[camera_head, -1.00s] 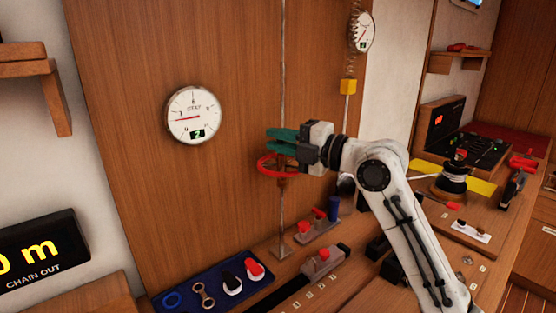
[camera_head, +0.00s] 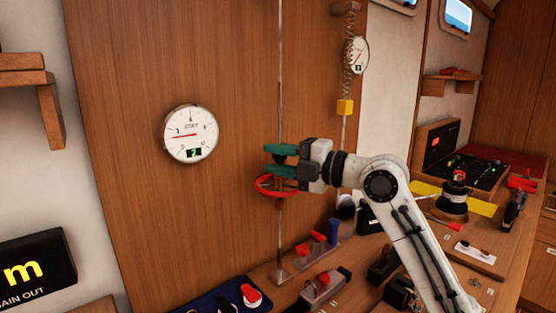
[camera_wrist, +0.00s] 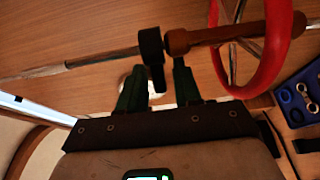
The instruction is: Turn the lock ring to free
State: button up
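A thin vertical metal rod (camera_head: 280,80) carries a red handwheel (camera_head: 273,187), which also shows in the wrist view (camera_wrist: 275,50). In the wrist view a black ring with a tab (camera_wrist: 151,50) sits on the rod, beside the wheel's brown hub (camera_wrist: 210,36); I take it for the lock ring. My gripper (camera_head: 270,160) has two green fingers, one above the other, just above the wheel. They are apart, and in the wrist view (camera_wrist: 158,75) the black tab reaches between them. I cannot tell whether either finger touches it.
A round gauge (camera_head: 190,134) hangs on the wood panel to the left. A yellow block (camera_head: 345,107) hangs under a spring to the right. Red-handled fittings (camera_head: 322,288) stand on the bench below.

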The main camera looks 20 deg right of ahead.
jog(key=shift+o, duration=0.2)
jog(key=b+v, duration=0.2)
jog(key=v, duration=0.8)
jog(key=shift+s+d, duration=0.25)
